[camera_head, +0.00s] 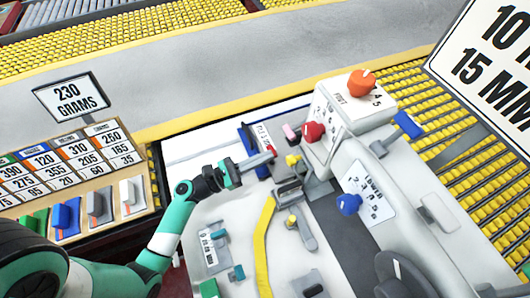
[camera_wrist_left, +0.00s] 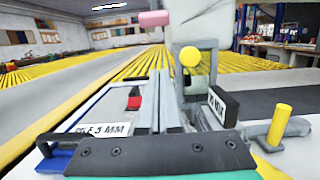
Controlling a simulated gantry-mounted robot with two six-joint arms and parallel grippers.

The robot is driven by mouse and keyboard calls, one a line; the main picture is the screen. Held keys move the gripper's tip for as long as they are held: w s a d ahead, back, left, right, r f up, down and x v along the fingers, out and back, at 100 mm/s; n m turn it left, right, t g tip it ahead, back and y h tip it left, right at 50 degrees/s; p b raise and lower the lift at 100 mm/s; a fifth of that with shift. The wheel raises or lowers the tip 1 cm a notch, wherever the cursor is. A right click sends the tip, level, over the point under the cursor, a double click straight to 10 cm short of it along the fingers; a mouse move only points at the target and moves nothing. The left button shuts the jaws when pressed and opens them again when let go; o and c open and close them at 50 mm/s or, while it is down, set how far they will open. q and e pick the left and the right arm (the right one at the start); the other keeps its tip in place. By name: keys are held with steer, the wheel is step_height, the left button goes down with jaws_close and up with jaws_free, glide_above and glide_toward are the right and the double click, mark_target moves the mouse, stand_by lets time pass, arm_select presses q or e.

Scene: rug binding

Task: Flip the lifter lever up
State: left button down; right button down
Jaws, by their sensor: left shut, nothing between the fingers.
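A sewing machine (camera_head: 375,195) with several coloured knobs and levers fills the right half of the head view. I cannot tell for certain which is the lifter lever; a lever with a blue grip (camera_head: 408,124) sticks out at its back right. My left gripper (camera_head: 272,155) is shut and empty, its tips near the machine's front end, left of a yellow knob (camera_head: 292,160) and below a pink knob (camera_head: 290,132). In the left wrist view the closed fingers (camera_wrist_left: 160,75) point forward, with the yellow knob (camera_wrist_left: 190,57) just right of them and the pink knob (camera_wrist_left: 153,18) above. My right gripper is out of view.
A red knob (camera_head: 313,131) and an orange dial (camera_head: 362,83) sit on the machine's head, and a blue knob (camera_head: 348,204) on its near side. A blue guide part (camera_head: 247,138) lies by the gripper. A labelled sample board (camera_head: 70,165) stands left. A yellow peg (camera_wrist_left: 279,123) stands at right.

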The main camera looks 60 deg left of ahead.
arm_select(q)
steer(key=w+d+r, duration=0.1)
steer(key=w+r, duration=0.4)
steer(key=shift+w+p, duration=0.35)
steer(key=shift+p, duration=0.1)
steer(key=shift+d, duration=0.1)
